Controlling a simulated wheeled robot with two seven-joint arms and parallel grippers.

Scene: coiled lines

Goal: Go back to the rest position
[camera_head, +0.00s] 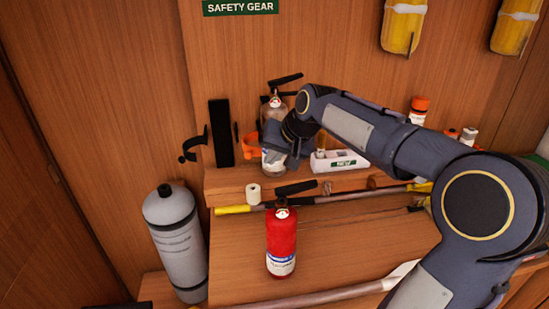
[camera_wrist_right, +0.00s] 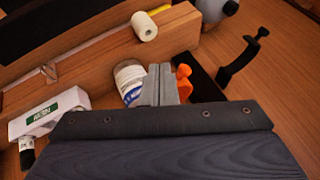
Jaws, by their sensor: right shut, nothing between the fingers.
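My right arm reaches in from the right in the head view. My right gripper (camera_head: 272,150) is at the back shelf, in front of a silver extinguisher (camera_head: 276,112) with a black handle, and hides part of its body. In the right wrist view my gripper's fingers (camera_wrist_right: 160,82) are together with nothing between them. They overlap the view of a pale cylinder with a blue label (camera_wrist_right: 130,84); I cannot tell whether they touch it. My left gripper is not in view.
A red extinguisher (camera_head: 281,245) stands on the lower surface below the gripper. A grey cylinder (camera_head: 177,235) stands at the left. A white box (camera_head: 340,161) and an orange-capped bottle (camera_head: 419,106) are on the shelf. A white roll (camera_head: 253,194) and long poles lie along the front.

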